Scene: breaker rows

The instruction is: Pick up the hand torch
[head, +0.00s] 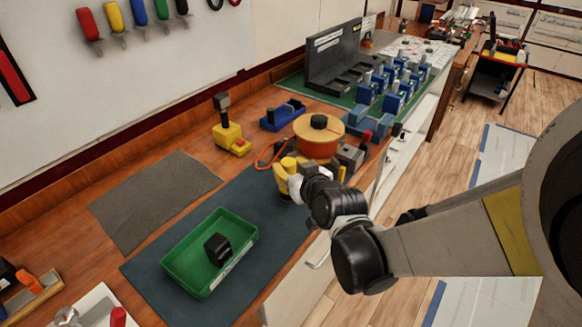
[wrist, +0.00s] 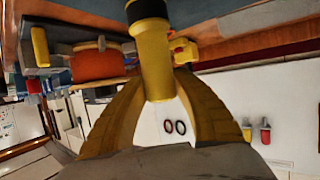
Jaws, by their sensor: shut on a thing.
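The hand torch (wrist: 152,62) is a yellow cylinder with a black end at the top edge of the wrist view. My gripper (wrist: 157,84) has its yellow fingers on both sides of the torch body and is shut on it. In the head view my gripper (head: 283,180) is over the near right edge of the bench, in front of the orange reel. There the torch is hard to tell apart from the yellow fingers. Whether the torch is clear of the surface cannot be told.
A green tray (head: 180,273) with a black block (head: 217,248) stands on the dark mat (head: 143,272). An orange reel (head: 318,146), a yellow tool (head: 229,136) and a blue holder (head: 281,117) stand behind my gripper. A grey mat (head: 150,200) lies bare at left.

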